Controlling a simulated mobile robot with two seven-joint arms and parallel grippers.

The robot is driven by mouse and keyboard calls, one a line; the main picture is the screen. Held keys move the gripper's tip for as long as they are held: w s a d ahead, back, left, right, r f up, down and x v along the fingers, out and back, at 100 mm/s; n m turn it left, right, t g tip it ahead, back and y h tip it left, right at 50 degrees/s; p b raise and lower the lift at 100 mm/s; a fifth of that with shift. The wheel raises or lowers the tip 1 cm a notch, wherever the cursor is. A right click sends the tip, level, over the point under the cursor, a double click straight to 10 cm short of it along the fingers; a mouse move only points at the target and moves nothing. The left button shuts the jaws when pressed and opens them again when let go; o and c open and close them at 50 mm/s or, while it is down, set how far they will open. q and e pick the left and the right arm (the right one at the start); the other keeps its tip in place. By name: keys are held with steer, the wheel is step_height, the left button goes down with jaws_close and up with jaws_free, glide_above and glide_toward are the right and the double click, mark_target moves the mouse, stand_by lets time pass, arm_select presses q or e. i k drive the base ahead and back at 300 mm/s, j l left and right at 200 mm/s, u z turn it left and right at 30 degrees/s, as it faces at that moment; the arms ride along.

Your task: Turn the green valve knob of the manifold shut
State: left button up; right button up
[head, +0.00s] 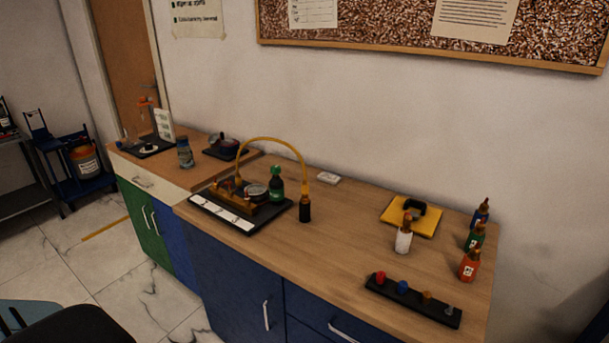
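The brass-coloured manifold (234,199) sits on a black base plate (274,214) with a white label strip (221,216) along its front, at the left part of the near bench top. A round gauge (257,191) is at its right end. Neither of my grippers is in view.
The wooden bench top (340,236) is clear in the middle. A black strip with coloured knobs (412,301) lies at the front right. A white bottle (404,237), a yellow tray (424,229) and several small bottles (469,265) stand at right. A dark seat (82,326) is at bottom left.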

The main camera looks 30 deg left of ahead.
mark_target(275, 170)
steer(key=i+j+u, duration=0.2)
steer(key=u, duration=0.25)
steer(key=i+j+u, duration=0.1)
steer(key=u, duration=0.35)
steer(key=i+u, duration=0.3)
steer(key=u, duration=0.15)
